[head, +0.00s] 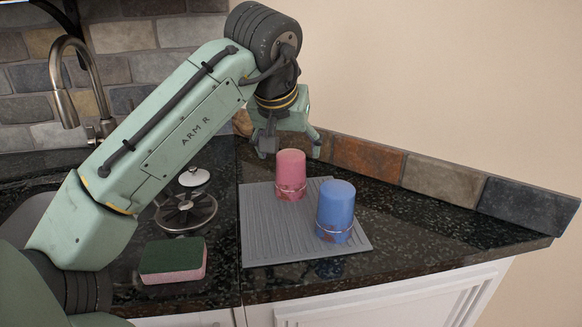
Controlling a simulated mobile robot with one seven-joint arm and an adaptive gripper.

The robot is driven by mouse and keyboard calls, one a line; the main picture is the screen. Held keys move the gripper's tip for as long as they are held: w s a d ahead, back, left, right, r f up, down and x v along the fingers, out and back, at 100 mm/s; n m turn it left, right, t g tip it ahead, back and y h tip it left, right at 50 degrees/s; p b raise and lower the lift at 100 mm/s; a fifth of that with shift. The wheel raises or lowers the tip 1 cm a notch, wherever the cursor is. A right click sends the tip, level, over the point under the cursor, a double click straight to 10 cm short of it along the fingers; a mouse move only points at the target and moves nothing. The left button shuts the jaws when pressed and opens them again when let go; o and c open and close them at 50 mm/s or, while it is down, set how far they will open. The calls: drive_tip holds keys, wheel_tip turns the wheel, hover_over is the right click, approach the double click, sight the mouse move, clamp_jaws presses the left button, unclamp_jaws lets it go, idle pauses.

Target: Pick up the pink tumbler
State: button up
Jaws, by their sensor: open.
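The pink tumbler (291,174) stands upside down on a grey ribbed mat (262,238), towards its far side. A blue tumbler (336,211) stands in front of it and to its right, on the same mat. My gripper (291,148) is behind and above the pink tumbler, pointing down, with its fingers spread apart. The fingers hold nothing that I can see. In this view I cannot tell exactly how far the fingers are from the pink tumbler.
A green and pink sponge (173,260) and a round metal strainer (186,211) lie left of the mat. A tap (72,85) stands at the back left. A stone tile backsplash (442,178) edges the dark counter (420,228), which is bare right of the mat.

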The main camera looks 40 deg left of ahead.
sight(291, 156)
drive_tip(key=shift+p+x, duration=0.7)
drive_tip(key=shift+x, duration=2.05)
drive_tip(key=shift+a, duration=0.1)
drive_tip(key=shift+c, duration=0.4)
drive_tip(key=c, duration=1.2)
drive_tip(key=shift+o, duration=0.2)
drive_tip(key=shift+r, duration=0.15)
